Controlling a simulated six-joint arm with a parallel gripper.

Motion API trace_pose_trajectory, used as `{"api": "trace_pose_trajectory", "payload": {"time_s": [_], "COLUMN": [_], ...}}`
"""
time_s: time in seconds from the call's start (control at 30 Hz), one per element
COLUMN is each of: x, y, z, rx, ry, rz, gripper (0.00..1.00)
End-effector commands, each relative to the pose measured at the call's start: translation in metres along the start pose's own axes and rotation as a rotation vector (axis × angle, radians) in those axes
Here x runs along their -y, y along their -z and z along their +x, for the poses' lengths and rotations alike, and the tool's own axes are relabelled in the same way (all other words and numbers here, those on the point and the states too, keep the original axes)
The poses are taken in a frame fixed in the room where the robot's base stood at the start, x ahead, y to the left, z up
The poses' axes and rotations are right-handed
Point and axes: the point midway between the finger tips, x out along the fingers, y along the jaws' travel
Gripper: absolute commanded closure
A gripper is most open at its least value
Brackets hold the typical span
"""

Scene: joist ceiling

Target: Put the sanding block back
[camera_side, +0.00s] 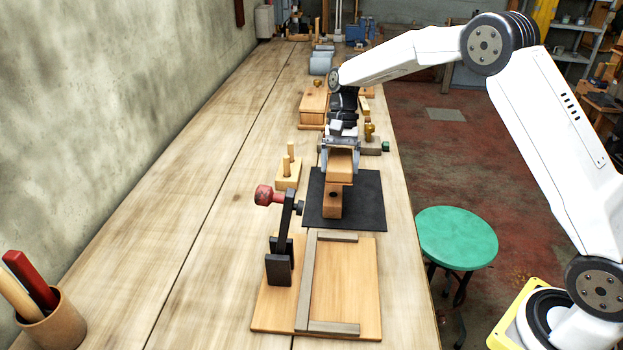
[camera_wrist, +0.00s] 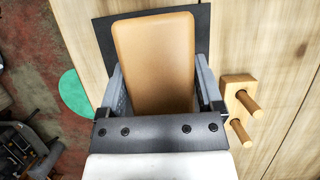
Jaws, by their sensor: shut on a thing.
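My gripper (camera_side: 341,148) is shut on the sanding block (camera_side: 341,166), a tan-orange block with rounded corners. In the wrist view, the sanding block (camera_wrist: 155,60) lies between the two grey fingers of my gripper (camera_wrist: 163,90). A black mat (camera_side: 367,208) lies flat on the bench under it, and the mat's dark edge (camera_wrist: 203,30) shows around the block in the wrist view. I cannot tell whether the two touch.
A wooden jig board (camera_side: 350,280) with grey fences and a red-handled clamp (camera_side: 270,195) lies in front of the mat. A two-peg wooden stand (camera_side: 288,174) is left of the mat. A wooden box (camera_side: 313,103) stands behind. The bench's left side is mostly clear.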

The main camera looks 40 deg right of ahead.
Motion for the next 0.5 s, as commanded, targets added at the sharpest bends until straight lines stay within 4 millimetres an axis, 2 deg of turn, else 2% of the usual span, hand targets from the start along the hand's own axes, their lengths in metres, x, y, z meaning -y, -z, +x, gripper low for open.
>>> {"api": "trace_pose_trajectory", "payload": {"time_s": [0.5], "x": [-0.039], "y": [-0.066], "z": [0.038], "rx": [0.006], "ry": [0.007], "rz": [-0.005], "gripper": [0.7]}}
